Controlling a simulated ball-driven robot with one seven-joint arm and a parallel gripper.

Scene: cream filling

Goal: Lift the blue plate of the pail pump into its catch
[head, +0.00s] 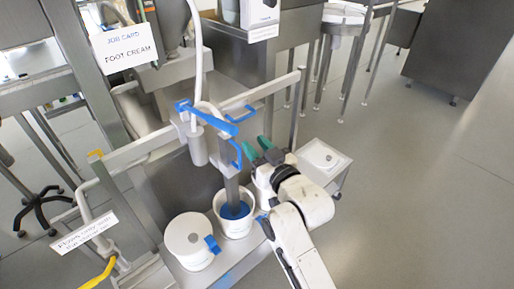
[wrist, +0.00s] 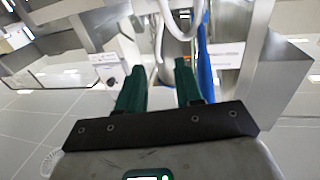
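The blue plate (head: 235,211) sits low inside an open white pail (head: 237,228), at the bottom of a grey upright post (head: 231,185). A blue loop handle (head: 236,154) is on the post above it, and a long blue bar (head: 207,117) slants across higher up. I cannot make out the catch. My gripper (head: 262,150) has green fingers and is just right of the loop handle, apart from it as far as I can tell. In the wrist view, its two fingers (wrist: 160,85) are spread with nothing between them. A blue strip (wrist: 205,65) shows beyond the right finger.
A lidded white pail (head: 190,240) with a blue clip stands left of the open one. A metal rail (head: 260,90) runs behind the post, and a white hose (head: 196,45) hangs above.

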